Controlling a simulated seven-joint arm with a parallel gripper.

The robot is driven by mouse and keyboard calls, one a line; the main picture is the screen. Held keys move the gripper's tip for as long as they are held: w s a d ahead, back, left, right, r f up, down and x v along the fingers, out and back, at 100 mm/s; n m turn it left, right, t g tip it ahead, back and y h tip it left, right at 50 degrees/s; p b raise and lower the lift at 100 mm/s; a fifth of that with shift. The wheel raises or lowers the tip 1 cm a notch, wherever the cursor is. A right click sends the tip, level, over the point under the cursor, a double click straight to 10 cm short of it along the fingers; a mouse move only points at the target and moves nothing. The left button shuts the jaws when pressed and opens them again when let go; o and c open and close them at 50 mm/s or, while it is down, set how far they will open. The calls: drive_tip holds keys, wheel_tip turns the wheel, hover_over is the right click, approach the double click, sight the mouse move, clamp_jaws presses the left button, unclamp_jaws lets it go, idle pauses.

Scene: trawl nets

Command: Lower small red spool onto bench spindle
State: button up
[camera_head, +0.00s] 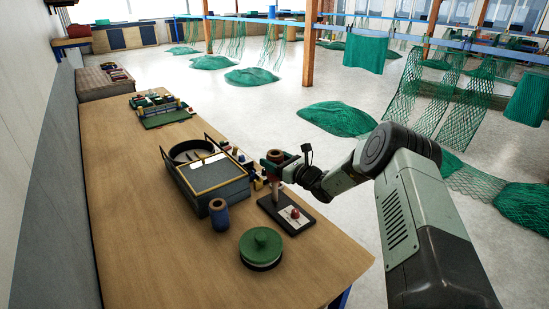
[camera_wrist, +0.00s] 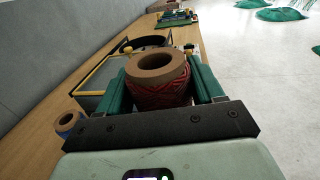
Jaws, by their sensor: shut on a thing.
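The small red spool (camera_wrist: 158,90), red thread on a brown cardboard core, sits between the two green fingers of my gripper (camera_wrist: 160,80) in the wrist view. My gripper is shut on it, with the core's open top facing up. In the head view my gripper (camera_head: 275,160) holds the spool, its brown rim (camera_head: 275,155) showing, above the far end of a black base plate (camera_head: 269,207). A pinkish upright post (camera_head: 276,189), seemingly the bench spindle, shows directly below the gripper. Whether the spool touches or surrounds the spindle cannot be told.
On the plate are a white card and a red knob (camera_head: 294,213). A blue spool (camera_head: 219,214), a green-topped round container (camera_head: 261,246) and a grey box with yellow edging (camera_head: 205,178) stand nearby. The bench (camera_head: 150,240) is clear at front left.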

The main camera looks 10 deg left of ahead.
sight(277, 184)
drive_tip(key=shift+f, duration=4.8)
drive_tip(key=o, duration=1.2)
drive_tip(key=v, duration=1)
drive_tip(key=shift+s+d, duration=0.2)
drive_tip(key=shift+d, duration=0.15)
